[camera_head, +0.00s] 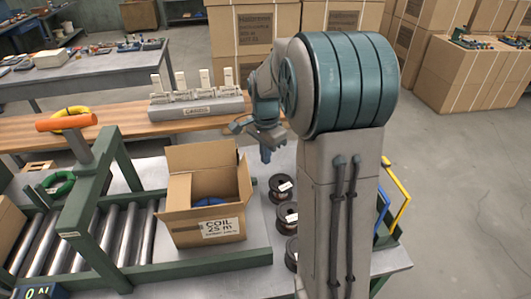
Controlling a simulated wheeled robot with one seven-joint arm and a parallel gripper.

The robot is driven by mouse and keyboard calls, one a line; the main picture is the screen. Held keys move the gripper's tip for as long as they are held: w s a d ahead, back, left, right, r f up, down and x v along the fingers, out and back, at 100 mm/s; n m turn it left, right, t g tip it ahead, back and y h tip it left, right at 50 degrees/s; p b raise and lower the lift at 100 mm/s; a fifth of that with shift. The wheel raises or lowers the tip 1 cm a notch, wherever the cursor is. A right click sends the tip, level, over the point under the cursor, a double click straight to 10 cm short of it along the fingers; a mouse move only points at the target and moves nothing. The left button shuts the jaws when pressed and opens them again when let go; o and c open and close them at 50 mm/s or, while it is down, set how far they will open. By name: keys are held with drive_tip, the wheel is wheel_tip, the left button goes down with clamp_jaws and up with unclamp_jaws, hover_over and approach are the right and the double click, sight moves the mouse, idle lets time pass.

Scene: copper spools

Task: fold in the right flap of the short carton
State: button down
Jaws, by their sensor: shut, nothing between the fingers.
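The short open carton (181,234) stands on the grey table by the rollers, with a "COIL 25 m" label on its front. Its back flap (203,156) stands up. Its right flap (244,180) also stands up along the right side. A blue coil (210,201) shows partly inside; the front panel hides the rest. My gripper (265,155) points down, shut and empty, just right of and behind the right flap. A small gap shows between them in this view; their depth relation is hard to tell.
Several dark spools (282,188) stand close to the carton's right, some partly behind my arm. A green frame with an orange handle (66,122) rises over the rollers at left. A grey rack (196,106) stands on the wooden bench behind.

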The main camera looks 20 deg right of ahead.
drive_tip(key=shift+f+b, duration=1.9)
drive_tip(key=shift+f, duration=1.1)
drive_tip(key=w+a+f+b, duration=0.1)
drive_tip(key=w+a+f, duration=0.1)
drive_tip(key=a, duration=1.1)
drive_tip(key=shift+w+b, duration=0.3)
drive_tip(key=shift+b, duration=0.05)
wheel_tip(320, 180, up, 9)
drive_tip(key=p, duration=0.6)
drive_tip(key=shift+s, duration=0.1)
